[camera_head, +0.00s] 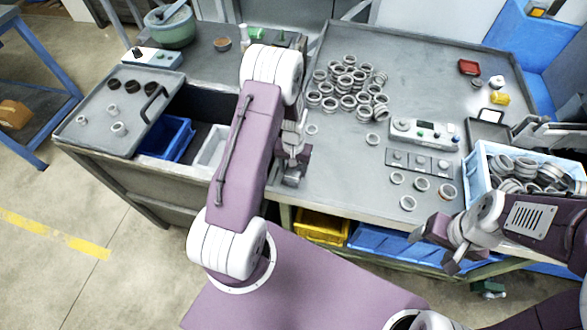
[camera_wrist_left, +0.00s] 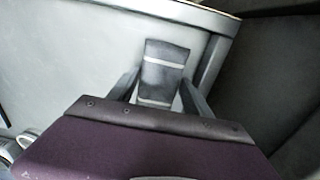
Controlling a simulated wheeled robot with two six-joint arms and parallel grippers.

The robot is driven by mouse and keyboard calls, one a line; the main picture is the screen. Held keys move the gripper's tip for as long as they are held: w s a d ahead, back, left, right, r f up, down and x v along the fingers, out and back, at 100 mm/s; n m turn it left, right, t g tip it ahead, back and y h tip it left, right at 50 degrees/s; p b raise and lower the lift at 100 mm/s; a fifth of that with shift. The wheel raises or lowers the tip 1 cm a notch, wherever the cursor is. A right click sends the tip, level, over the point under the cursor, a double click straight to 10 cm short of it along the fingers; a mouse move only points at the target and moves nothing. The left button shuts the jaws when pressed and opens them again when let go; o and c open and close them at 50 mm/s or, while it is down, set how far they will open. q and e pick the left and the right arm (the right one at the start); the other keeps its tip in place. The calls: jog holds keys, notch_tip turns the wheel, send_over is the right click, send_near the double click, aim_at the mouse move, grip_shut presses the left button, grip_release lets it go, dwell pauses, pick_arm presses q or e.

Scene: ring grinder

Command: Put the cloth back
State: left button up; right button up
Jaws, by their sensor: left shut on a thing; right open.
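A dark grey cloth (camera_wrist_left: 165,58) with light stripes is between the fingers of my left gripper (camera_wrist_left: 163,92) in the left wrist view. The fingers are shut on it, one on each side. In the head view, my left gripper (camera_head: 296,165) is at the near left edge of the right-hand worktop, partly hidden by my own arm. The cloth is hard to make out there. My right gripper (camera_head: 445,246) is open and empty, in front of the worktop's near right edge.
Several metal rings (camera_head: 348,84) are piled on the worktop (camera_head: 340,180). A control box (camera_head: 424,133) and a button panel (camera_head: 418,163) stand to the right. A light blue crate (camera_head: 476,178) of rings is at far right.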

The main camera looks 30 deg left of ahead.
pick_arm(q)
jog(key=shift+f, duration=0.15)
jog(key=shift+f, duration=0.1)
jog(key=o, duration=1)
jog(key=shift+o, duration=0.2)
